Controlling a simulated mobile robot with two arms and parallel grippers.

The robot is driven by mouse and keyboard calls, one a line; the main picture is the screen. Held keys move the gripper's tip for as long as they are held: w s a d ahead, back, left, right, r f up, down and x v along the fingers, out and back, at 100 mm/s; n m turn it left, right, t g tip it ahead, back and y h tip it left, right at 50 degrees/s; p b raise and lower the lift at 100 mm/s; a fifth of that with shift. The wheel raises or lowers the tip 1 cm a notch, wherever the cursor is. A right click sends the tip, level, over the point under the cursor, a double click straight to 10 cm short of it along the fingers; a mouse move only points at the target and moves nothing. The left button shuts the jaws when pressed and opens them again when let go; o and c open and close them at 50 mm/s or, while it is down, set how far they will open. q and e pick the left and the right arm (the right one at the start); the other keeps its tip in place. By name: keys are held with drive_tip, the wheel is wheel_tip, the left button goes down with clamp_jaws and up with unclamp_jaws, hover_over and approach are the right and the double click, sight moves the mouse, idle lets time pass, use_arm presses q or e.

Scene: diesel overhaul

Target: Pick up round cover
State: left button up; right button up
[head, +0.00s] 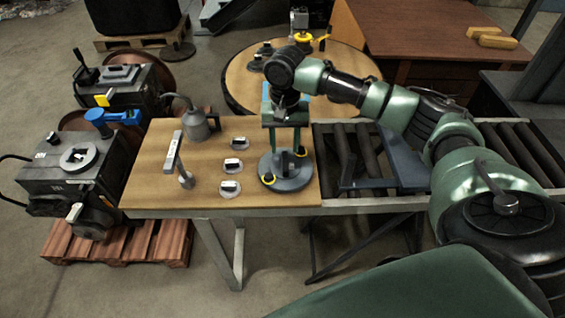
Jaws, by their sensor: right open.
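A round cover (287,182), a dark grey disc with upright dark posts and yellow pieces near its rim, lies flat at the right end of the wooden tabletop. My right gripper (285,150) points down directly over it, with its two green fingers spread apart. The fingertips reach close to the posts on the cover; I cannot tell whether they touch. The gripper partly hides the back of the cover. My left gripper is not in view.
The wooden table (205,195) also holds a grey can (197,125), a metal bar (173,150) and several small disc parts in a row. A roller conveyor (365,155) adjoins on the right. A round table (240,85) stands behind. Machine blocks (70,185) sit on a pallet at left.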

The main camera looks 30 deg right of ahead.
sight(285, 160)
drive_tip(key=f, duration=0.2)
drive_tip(key=f+p, duration=0.1)
drive_tip(key=shift+s+f, duration=0.35)
drive_tip(key=shift+w+f, duration=0.15)
drive_tip(key=shift+f, duration=0.75)
clamp_jaws()
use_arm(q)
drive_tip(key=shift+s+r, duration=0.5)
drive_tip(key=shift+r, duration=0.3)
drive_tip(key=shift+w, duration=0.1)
use_arm(e)
drive_tip(key=shift+w+r, duration=0.1)
drive_tip(key=shift+r, duration=0.05)
